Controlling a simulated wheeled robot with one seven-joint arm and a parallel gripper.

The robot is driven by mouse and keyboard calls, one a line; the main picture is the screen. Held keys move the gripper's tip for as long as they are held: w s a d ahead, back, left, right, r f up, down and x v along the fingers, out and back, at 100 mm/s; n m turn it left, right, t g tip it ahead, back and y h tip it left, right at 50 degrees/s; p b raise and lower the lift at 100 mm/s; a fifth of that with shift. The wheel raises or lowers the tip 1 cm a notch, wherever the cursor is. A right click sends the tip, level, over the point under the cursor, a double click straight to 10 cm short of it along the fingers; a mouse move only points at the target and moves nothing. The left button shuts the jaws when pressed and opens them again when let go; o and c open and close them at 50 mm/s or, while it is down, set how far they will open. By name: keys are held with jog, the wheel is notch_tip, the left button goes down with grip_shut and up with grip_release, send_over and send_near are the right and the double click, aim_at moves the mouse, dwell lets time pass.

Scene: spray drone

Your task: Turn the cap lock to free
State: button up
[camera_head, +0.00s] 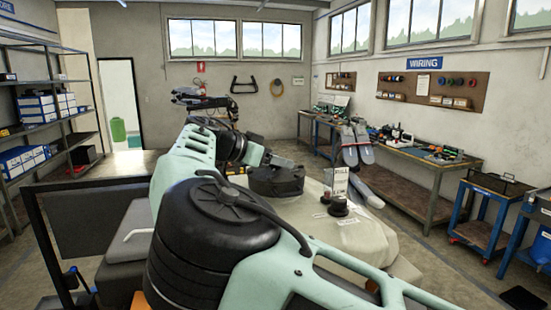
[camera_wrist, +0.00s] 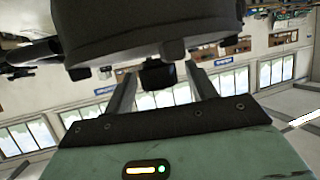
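A large round black cap (camera_head: 276,182) sits on top of the pale tank (camera_head: 375,238) in the head view. In the wrist view the big dark round body (camera_wrist: 150,35) fills the top, with small blocks on its lower edge. My mint-green gripper (camera_head: 287,162) reaches the far side of the cap in the head view; its fingertips are hard to make out there. In the wrist view the two fingers of my gripper (camera_wrist: 162,80) stand apart. A small dark block (camera_wrist: 158,75) shows between them, with gaps at both sides. Contact cannot be told.
A small black knob (camera_head: 339,206) and a printed sign (camera_head: 337,181) stand on the tank right of the cap. Grey folded parts (camera_head: 357,146) stand behind. Workbenches (camera_head: 425,165) line the right wall, a blue cart (camera_head: 485,210) stands nearer, and shelves (camera_head: 40,110) stand left.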

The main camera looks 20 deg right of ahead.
jog(key=c, duration=0.9)
jog(key=shift+o, duration=0.2)
